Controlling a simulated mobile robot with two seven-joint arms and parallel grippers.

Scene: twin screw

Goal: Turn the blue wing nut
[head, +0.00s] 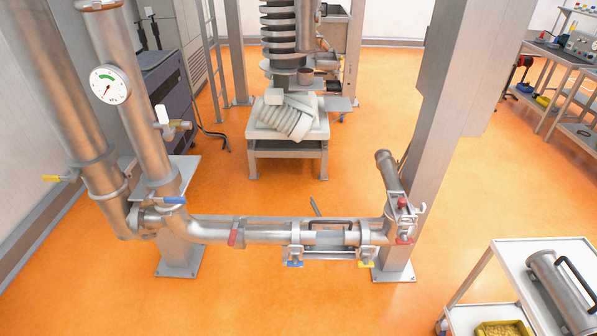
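A small blue part (293,264), which looks like the blue wing nut, sits under a clamp on the horizontal steel pipe (270,233), near the middle of the head view. It is too small to tell its exact angle. A similar yellow part (366,264) sits under another clamp to its right. Neither of my grippers shows in this view.
A blue lever (175,200) and a red lever (232,236) are on the piping. Red parts (403,240) are at the right end. A steel column (440,120) stands behind; a white cart (530,250) stands front right. The orange floor in front is clear.

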